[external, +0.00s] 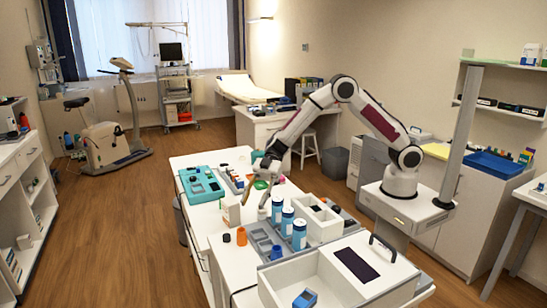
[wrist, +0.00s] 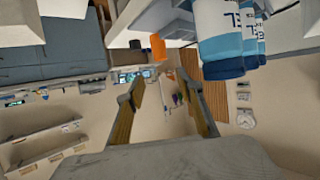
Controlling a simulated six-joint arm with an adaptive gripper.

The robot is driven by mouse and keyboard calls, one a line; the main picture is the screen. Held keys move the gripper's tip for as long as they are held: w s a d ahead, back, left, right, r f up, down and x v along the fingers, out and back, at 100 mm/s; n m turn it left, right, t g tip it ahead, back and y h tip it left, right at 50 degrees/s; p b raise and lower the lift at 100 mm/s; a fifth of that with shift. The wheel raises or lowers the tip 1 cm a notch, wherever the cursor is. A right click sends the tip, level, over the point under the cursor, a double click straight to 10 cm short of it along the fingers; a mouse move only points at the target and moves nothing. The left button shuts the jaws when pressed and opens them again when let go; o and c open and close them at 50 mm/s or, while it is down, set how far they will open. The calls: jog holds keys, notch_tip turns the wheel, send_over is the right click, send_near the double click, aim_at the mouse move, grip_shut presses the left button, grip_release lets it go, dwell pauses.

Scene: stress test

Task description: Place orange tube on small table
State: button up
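The orange tube (external: 241,236) stands upright on the white bench (external: 205,222), left of the blue-and-white bottles. It also shows in the wrist view (wrist: 158,47), upper middle, just beyond my fingertips. My gripper (external: 254,203) hangs over the bench, up and right of the tube in the external view. Its two fingers are spread apart in the wrist view (wrist: 161,82), with nothing held between them. A small white table (external: 538,192) stands at the right edge of the external view; I cannot tell whether it is the task's small table.
Several blue-and-white bottles (external: 300,234) stand close to my gripper. A teal case (external: 202,184) lies at the bench's far end. A white compartment box (external: 320,222) and a large white tray (external: 262,290) fill the near right. A dark round item (external: 227,238) is left of the tube.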

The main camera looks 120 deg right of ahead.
jog(key=s+d+r+m+t+h, duration=0.2)
jog(key=r+h, duration=0.3)
jog(key=r, duration=0.4)
jog(key=s+d+r+m+t+h, duration=0.1)
jog(key=d+r+m+t+h, duration=0.2)
jog(key=r, duration=0.6)
jog(key=s+r+m+g+h, duration=0.3)
jog(key=s+h, duration=0.1)
jog(key=s, duration=0.7)
jog(key=s+a+f+g+y, duration=0.1)
jog(key=s+a+f+g, duration=0.1)
jog(key=s, duration=0.7)
jog(key=s+a+f+g, duration=0.2)
jog(key=s+a, duration=0.3)
jog(key=s, duration=0.5)
jog(key=s+a+f+m+g+y, duration=0.1)
jog(key=s+a+f, duration=0.3)
jog(key=s, duration=0.6)
jog(key=shift+s+a+g+y, duration=0.2)
jog(key=shift+g+y, duration=0.1)
jog(key=shift+g, duration=0.2)
